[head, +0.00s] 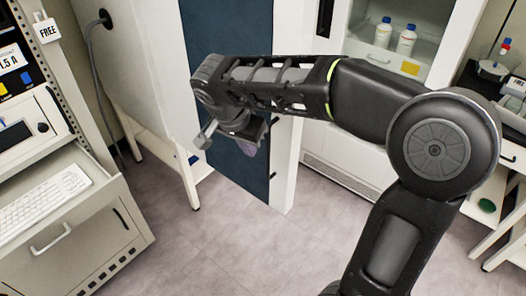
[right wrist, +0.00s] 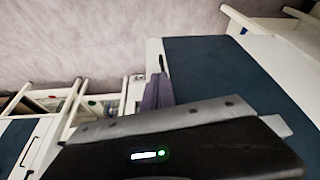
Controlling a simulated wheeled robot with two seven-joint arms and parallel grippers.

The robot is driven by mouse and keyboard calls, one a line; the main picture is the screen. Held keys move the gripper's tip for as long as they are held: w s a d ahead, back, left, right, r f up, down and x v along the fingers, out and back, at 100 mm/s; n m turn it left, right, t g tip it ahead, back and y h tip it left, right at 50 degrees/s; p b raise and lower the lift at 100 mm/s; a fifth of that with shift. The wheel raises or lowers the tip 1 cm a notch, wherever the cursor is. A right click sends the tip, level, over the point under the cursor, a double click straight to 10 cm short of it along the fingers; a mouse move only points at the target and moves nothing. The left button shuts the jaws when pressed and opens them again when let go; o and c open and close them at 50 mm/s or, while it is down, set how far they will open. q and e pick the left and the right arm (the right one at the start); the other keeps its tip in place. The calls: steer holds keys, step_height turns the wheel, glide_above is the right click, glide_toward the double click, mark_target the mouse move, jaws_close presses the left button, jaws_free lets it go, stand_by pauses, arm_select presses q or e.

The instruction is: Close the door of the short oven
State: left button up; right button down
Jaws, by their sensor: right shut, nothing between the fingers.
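A dark blue door panel (head: 225,30) with a white edge strip (head: 286,160) stands upright beside a white cabinet body (head: 150,70) on legs. I take it for the oven door; how far it stands open is unclear. In the right wrist view the blue panel (right wrist: 220,75) fills the right side, with a dark handle (right wrist: 161,63) near its white edge. My right gripper (head: 248,148) is in front of the panel, left of the white strip, its fingers shut and empty. Its purple-grey fingers (right wrist: 158,95) appear close to the handle; contact cannot be told. My left gripper is out of view.
An instrument rack (head: 90,230) with a keyboard (head: 45,192) stands at the left. An open white cabinet (head: 440,25) holding bottles (head: 383,32) stands behind my right arm. A bench with small items is at the far right. The floor (head: 215,250) in front is clear.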

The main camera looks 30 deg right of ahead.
steer(key=w+d+f+p, duration=0.2)
steer(key=w+d+f, duration=0.1)
steer(key=d+f, duration=0.3)
steer(key=shift+p+x, duration=0.35)
steer(key=shift+x, duration=0.65)
